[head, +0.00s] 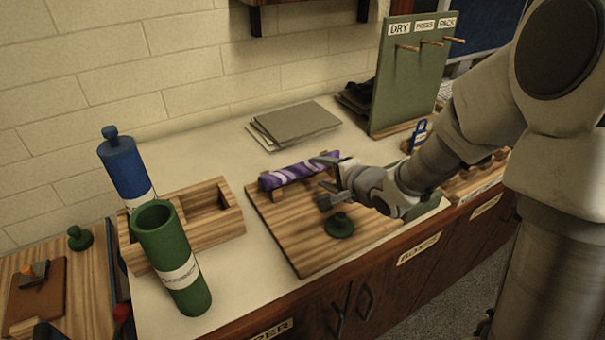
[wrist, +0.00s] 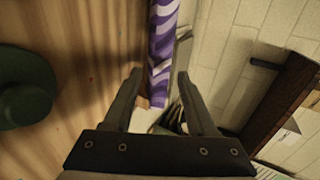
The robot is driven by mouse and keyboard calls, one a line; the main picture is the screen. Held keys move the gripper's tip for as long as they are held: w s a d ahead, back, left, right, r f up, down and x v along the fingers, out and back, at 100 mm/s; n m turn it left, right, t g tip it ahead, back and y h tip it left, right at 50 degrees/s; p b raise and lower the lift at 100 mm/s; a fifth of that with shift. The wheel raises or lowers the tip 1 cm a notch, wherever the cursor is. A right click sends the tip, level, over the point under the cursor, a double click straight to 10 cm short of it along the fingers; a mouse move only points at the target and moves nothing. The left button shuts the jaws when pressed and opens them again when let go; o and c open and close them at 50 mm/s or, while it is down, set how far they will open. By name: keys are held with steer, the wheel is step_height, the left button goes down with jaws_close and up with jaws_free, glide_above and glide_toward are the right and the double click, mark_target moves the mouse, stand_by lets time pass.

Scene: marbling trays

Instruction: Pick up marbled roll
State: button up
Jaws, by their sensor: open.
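The marbled roll (head: 290,172) is purple with white swirls. It lies across small wooden supports at the back of a wooden board (head: 290,235). My gripper (head: 326,181) is open at the roll's right end, with one finger near that end and the other over the board. In the wrist view the roll (wrist: 162,45) runs down from the top edge, and its near end shows between the spread fingertips of my gripper (wrist: 160,76). Nothing is gripped. I cannot tell whether a finger touches the roll.
A green knobbed lid (head: 339,226) sits on the board below my gripper. A green tube (head: 172,258), a blue bottle (head: 125,170) and a wooden tray (head: 226,222) stand to the left. Grey sheets (head: 298,122) lie behind. A green pegboard (head: 398,85) stands back right.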

mark_target(311, 169)
steer(key=b+x, duration=0.2)
steer(key=x, duration=0.4)
steer(key=shift+w+a+f, duration=0.1)
steer(key=shift+w+a, duration=0.05)
jaws_close()
